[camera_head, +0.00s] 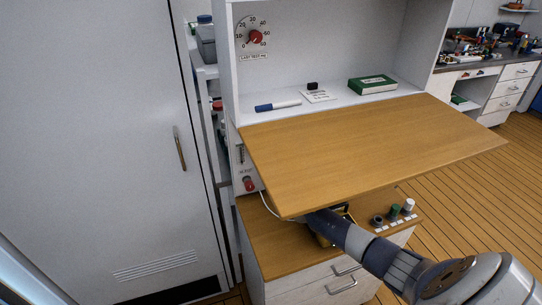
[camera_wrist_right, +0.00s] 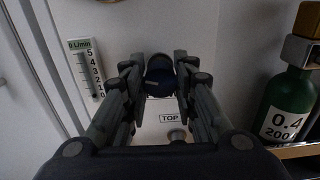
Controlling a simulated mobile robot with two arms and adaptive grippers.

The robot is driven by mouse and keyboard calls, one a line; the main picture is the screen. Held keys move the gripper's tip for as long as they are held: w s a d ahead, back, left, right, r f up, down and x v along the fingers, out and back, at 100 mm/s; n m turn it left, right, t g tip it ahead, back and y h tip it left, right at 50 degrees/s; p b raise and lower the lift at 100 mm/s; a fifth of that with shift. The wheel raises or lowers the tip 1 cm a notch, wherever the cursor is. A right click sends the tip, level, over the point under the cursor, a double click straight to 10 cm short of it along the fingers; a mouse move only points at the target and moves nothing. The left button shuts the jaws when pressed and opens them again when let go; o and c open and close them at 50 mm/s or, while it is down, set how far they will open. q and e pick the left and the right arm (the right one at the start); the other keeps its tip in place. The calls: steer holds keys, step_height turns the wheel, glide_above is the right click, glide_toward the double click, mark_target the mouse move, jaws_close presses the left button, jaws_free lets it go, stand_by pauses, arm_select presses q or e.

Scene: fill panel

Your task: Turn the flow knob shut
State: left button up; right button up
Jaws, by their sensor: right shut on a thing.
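In the right wrist view, a dark round knob (camera_wrist_right: 160,76) sits between the fingers of my right gripper (camera_wrist_right: 161,72). The fingers are closed on it from both sides. A flow gauge (camera_wrist_right: 86,69) marked L/min, with a scale from 5 down to 0, is on the white panel left of the fingers. In the head view my right arm reaches in from the lower right, and the wooden board hides the gripper and knob. My left gripper is not in view.
The wooden board (camera_head: 370,145) juts out over the lower cabinet top (camera_head: 275,245). A red dial knob (camera_head: 256,37), a marker (camera_head: 278,106) and a green box (camera_head: 372,85) are above it. A green bottle (camera_wrist_right: 285,110) stands right of the fingers.

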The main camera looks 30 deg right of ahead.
steer(key=shift+m, duration=0.3)
steer(key=shift+d+f+m+b, duration=0.1)
steer(key=shift+m+b, duration=1.45)
steer(key=shift+m, duration=2)
steer(key=shift+d+f+m+b, duration=0.1)
steer(key=shift+m+b, duration=1.4)
steer(key=shift+m, duration=2.05)
steer(key=o, duration=1.1)
steer(key=v, duration=1.2)
steer(key=shift+a+r, duration=0.1)
steer(key=shift+r, duration=0.05)
